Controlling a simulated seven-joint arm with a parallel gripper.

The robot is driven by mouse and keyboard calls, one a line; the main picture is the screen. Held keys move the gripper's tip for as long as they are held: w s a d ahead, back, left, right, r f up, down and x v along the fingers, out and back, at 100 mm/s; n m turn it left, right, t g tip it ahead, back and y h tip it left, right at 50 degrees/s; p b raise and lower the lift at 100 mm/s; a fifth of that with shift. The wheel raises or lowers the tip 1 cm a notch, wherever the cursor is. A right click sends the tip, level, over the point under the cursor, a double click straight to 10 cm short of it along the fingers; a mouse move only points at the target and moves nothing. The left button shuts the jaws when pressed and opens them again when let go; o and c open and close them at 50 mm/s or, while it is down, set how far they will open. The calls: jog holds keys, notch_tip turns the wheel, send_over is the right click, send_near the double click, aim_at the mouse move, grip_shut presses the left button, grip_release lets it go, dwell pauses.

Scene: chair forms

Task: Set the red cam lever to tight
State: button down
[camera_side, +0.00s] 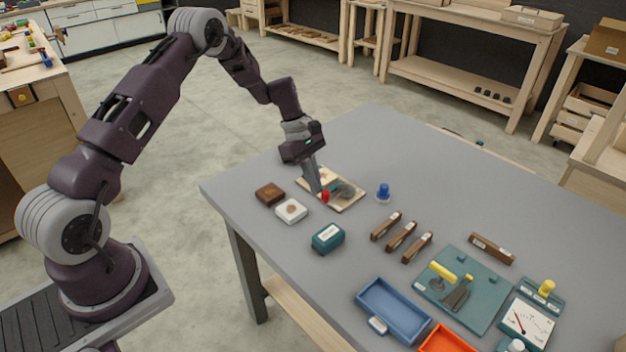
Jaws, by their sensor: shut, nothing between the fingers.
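The red cam lever (325,197) shows as a small red piece on a light wooden board (350,204) near the table's far left part. My gripper (318,188) is shut and points down over the board, right beside the red piece. I cannot tell whether they touch. A grey rounded part (344,190) sits on the board just right of my fingers. The fingers hide part of the lever and board, and any tight marking is too small to read.
A brown block (270,194), a white block (291,210) and a teal box (328,238) lie near the board. A blue knob (383,192) stands to its right. Dark wooden bars (401,236), a blue tray (393,309) and a green board (464,290) lie nearer. The table's back is clear.

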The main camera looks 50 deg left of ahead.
aim_at(333, 200)
jog(key=d+n, duration=0.1)
jog(key=d+n+t, duration=0.1)
jog(key=n, duration=0.1)
jog(key=shift+s+d, duration=0.2)
jog(key=shift+d, duration=0.2)
jog(key=d+n, duration=0.1)
jog(key=n, duration=0.1)
jog(key=d+n+t+y, duration=0.1)
jog(key=n, duration=0.1)
jog(key=shift+w+d, duration=0.2)
jog(key=shift+d, duration=0.1)
jog(key=shift+w+d, duration=0.3)
jog(key=shift+d, duration=0.25)
jog(key=shift+w+d, duration=0.3)
jog(key=shift+d, duration=0.25)
jog(key=shift+w+d+n+t+y, duration=0.3)
jog(key=shift+d+n+t, duration=0.1)
jog(key=shift+n, duration=0.4)
jog(key=shift+w+d, duration=0.2)
jog(key=shift+w, duration=0.05)
jog(key=shift+w+d+r, duration=0.15)
jog(key=shift+d, duration=0.15)
jog(key=s, duration=0.1)
jog(key=s+a, duration=0.2)
jog(key=shift+s, duration=0.3)
jog(key=s+d+v, duration=0.1)
jog(key=v, duration=0.8)
jog(key=shift+r, duration=0.35)
jog(key=shift+s+a, duration=0.15)
